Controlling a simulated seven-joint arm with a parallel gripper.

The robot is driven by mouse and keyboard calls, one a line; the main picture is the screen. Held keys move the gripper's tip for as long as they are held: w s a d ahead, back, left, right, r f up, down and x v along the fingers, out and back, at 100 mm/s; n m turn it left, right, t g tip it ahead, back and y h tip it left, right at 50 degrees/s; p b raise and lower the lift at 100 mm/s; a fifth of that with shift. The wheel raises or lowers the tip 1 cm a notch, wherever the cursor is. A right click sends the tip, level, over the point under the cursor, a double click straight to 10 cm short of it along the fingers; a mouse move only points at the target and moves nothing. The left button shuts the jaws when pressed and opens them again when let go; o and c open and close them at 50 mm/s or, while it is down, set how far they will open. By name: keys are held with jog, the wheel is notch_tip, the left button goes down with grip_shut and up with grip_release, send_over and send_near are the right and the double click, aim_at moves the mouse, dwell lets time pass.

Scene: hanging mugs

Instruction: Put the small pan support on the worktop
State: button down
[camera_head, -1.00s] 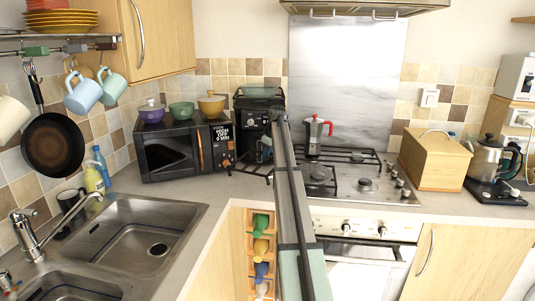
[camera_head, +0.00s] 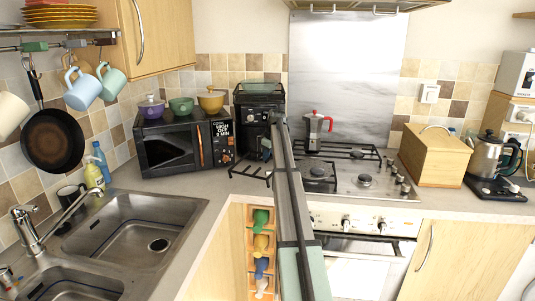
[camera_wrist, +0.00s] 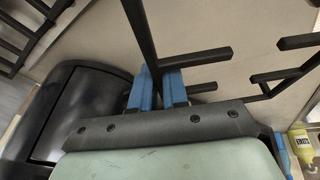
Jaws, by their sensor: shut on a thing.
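The small pan support (camera_head: 247,172) is a black metal grate with prongs, over the worktop (camera_head: 185,188) between the microwave and the hob. In the wrist view, my gripper (camera_wrist: 158,88) has its blue fingers on either side of a black bar of the pan support (camera_wrist: 143,40), shut on it. Its prongs reach right over the pale worktop (camera_wrist: 225,25). In the head view, my gripper (camera_head: 265,149) is small and partly hidden by my arm. I cannot tell whether the support touches the worktop.
The microwave (camera_head: 165,150) stands left and a black coffee machine (camera_head: 256,105) stands behind. The hob (camera_head: 355,180), with a moka pot (camera_head: 315,128) on it, is right. The sink (camera_head: 130,235) is at front left.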

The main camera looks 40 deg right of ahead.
jog(key=c, duration=1.1)
grip_release()
jog(key=shift+o, duration=0.7)
jog(key=shift+f, duration=0.1)
jog(key=shift+o, duration=1.1)
jog(key=v, duration=1.3)
jog(key=shift+r, duration=0.4)
jog(key=shift+s, duration=0.15)
